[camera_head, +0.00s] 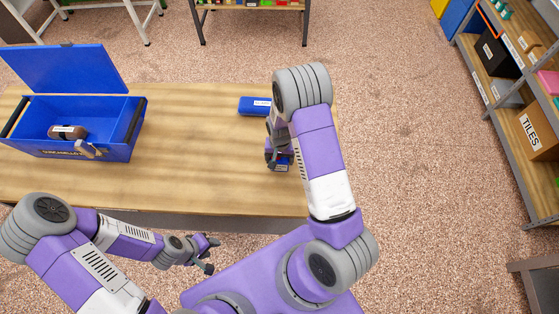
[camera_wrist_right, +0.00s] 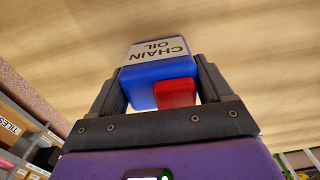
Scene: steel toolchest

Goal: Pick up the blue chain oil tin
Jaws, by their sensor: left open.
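The blue chain oil tin (camera_wrist_right: 158,72) shows in the right wrist view, with a white "CHAIN OIL" label that reads upside down and a red part at its near end. My right gripper (camera_wrist_right: 160,85) has one finger on each side of it, and the fingers look closed against its sides. In the head view the tin (camera_head: 283,162) is partly hidden by my right gripper (camera_head: 279,158), over the right end of the table. My left gripper (camera_head: 209,254) is open and empty, in front of the table's front edge.
An open blue toolbox (camera_head: 115,150) stands on the left of the wooden table (camera_head: 200,180), holding a brown labelled item (camera_head: 68,132). A blue labelled item (camera_head: 254,106) lies near the back edge. The table's middle is clear. Shelves (camera_head: 515,90) stand at the right.

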